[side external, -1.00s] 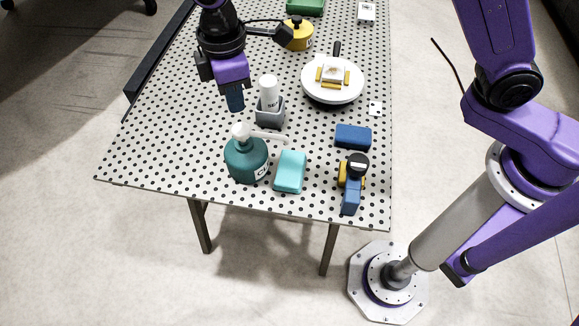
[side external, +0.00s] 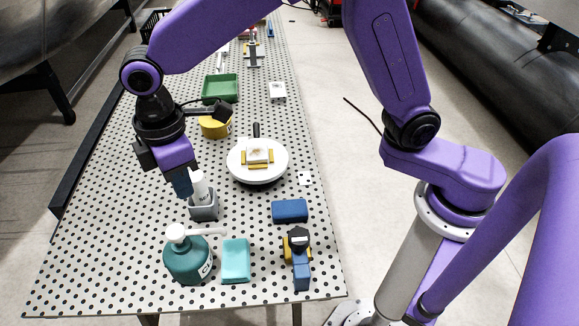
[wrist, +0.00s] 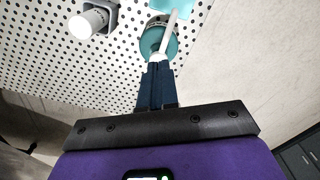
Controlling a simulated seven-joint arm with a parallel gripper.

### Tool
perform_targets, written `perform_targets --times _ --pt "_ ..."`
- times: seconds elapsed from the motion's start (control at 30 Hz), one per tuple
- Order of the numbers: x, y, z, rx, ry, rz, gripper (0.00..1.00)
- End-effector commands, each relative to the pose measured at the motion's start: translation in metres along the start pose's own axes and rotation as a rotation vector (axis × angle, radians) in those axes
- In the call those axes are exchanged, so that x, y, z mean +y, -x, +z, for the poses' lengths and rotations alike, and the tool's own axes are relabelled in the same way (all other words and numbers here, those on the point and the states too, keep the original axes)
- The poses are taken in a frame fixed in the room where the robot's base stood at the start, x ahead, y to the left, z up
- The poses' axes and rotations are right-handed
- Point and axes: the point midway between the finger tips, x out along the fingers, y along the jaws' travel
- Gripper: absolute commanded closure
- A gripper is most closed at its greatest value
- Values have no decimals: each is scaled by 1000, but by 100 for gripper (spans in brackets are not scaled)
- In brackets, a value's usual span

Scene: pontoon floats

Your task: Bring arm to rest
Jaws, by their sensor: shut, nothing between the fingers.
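My gripper (side external: 183,187) is shut and empty, its dark blue fingers pointing down above the left part of the perforated table (side external: 110,235). In the side view its fingertips show just left of a white bottle (side external: 199,184) standing in a grey holder (side external: 204,207). I cannot tell the exact gap between them. In the wrist view the closed fingers (wrist: 156,85) point toward the teal pump bottle (wrist: 152,40), and the white bottle (wrist: 84,24) is at upper left. My arm reaches over the table from the right.
The teal pump bottle (side external: 187,258), a turquoise block (side external: 235,260), a blue block (side external: 290,211) and a blue-yellow tool with a black knob (side external: 299,252) are near the front. A white round plate (side external: 240,170), yellow pot (side external: 216,127) and green tray (side external: 220,88) stand farther back.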

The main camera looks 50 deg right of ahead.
Motion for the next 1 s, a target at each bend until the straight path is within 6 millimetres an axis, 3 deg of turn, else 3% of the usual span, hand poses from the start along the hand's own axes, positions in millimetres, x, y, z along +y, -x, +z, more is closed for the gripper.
perform_targets --times 0.03,0.3,0.7,0.9,1.0 --pt "-4 6 18 4 -10 1 100" --pt "-32 22 109 12 -65 3 100" --pt "-88 22 252 23 -143 2 100" --pt "-112 14 306 26 -172 1 100" --pt "-118 11 320 27 -179 1 100"
